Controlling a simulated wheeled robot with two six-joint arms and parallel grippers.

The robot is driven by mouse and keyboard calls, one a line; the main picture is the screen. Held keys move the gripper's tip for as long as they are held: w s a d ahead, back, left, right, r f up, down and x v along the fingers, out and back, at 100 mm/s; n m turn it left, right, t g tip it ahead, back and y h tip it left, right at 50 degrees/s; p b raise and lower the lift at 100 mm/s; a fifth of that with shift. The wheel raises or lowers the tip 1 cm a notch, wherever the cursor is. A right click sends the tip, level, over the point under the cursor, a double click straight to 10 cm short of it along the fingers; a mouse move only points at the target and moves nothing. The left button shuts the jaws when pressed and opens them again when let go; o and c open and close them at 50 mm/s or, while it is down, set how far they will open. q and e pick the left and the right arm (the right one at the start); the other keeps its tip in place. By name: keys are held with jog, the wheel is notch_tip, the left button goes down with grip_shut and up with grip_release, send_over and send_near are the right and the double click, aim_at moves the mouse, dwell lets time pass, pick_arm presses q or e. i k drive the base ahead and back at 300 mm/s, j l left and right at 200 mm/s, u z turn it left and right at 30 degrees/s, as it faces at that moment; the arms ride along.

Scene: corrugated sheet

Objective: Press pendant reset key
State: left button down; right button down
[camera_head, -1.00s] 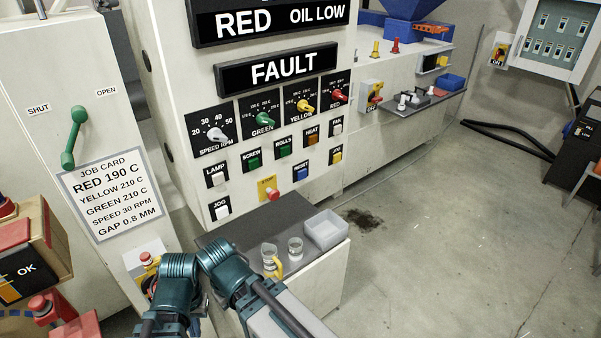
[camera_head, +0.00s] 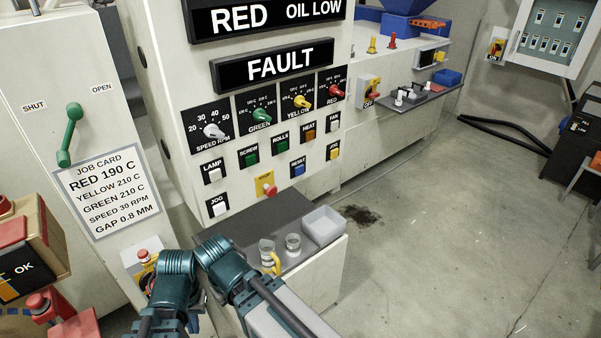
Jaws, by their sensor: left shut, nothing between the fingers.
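A blue button labelled RESET (camera_head: 298,170) is on the white control panel (camera_head: 250,195), below the knobs and right of the red stop button. A boxed unit with an OK screen (camera_head: 22,270) stands at the lower left, cut off by the edge. No key labelled as a pendant key can be read. My left arm (camera_head: 172,278) shows as teal joints at the lower middle, in front of the panel and left of the small shelf. Its gripper is shut and empty, but its fingertips are hard to make out. My right gripper cannot be seen.
A dark-topped shelf (camera_head: 262,222) below the panel carries two glass beakers (camera_head: 292,244) and a grey tray (camera_head: 322,226). Open floor (camera_head: 450,240) lies at the right, with a dark stain.

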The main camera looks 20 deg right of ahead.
aim_at(299, 170)
jog(key=i+j+z, duration=0.15)
jog(key=j+z, duration=0.25)
jog(key=i+j+z, duration=0.1)
jog(key=j+z, duration=0.3)
jog(key=l, duration=0.1)
